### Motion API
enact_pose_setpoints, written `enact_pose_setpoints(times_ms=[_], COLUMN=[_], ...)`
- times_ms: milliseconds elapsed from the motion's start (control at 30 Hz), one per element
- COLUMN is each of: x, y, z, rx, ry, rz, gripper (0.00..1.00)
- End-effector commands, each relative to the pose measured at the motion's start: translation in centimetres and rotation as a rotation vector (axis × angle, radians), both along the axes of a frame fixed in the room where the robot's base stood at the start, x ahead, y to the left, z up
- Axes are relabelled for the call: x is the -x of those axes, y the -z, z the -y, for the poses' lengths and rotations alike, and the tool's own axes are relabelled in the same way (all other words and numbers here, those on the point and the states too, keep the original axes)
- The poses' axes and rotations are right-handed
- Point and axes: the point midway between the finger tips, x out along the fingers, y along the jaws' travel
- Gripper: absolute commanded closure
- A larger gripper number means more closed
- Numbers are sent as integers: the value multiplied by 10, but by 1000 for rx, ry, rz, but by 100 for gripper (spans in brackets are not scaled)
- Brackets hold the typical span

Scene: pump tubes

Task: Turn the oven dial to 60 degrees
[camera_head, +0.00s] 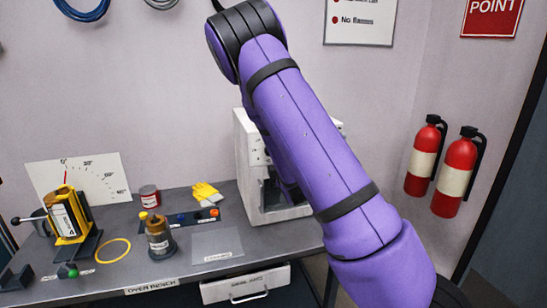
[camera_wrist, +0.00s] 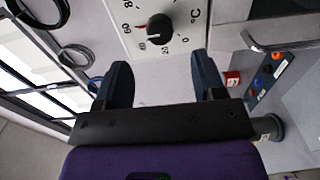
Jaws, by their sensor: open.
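The oven (camera_head: 245,165) is a white box at the back right of the bench, partly hidden behind my purple arm. Its dial (camera_wrist: 159,29) is a round black knob on a white panel, at the top middle of the wrist view. Numbers and a °C mark surround the dial. A red mark shows at its left, beside the 60; I cannot tell exactly where the knob points. My gripper (camera_wrist: 160,70) is open and empty, its two dark fingers apart. The dial appears beyond the gap between the fingertips, with no contact visible. The arm hides the gripper in the head view.
The grey bench (camera_head: 190,262) holds a yellow device (camera_head: 68,215), a brown bottle (camera_head: 158,238), a red can (camera_head: 150,197) and yellow gloves (camera_head: 207,194) left of the oven. An oven handle (camera_wrist: 265,42) shows right of the dial panel. Fire extinguishers (camera_head: 456,175) hang at the right.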

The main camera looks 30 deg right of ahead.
Motion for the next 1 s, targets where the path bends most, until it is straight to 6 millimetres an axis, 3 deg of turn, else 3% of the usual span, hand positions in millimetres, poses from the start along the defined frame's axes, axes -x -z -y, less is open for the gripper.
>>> enact_pose_setpoints(times_ms=[100, 300, 867, 1000], x=[16, 27, 28, 28], y=[0, 0, 0, -6], z=[-5, -8, -8, -9], rx=[0, 0, -3, -70], ry=[0, -1, 0, 16], rz=[-1, 0, -1, -12], gripper=[37, 37, 37, 37])
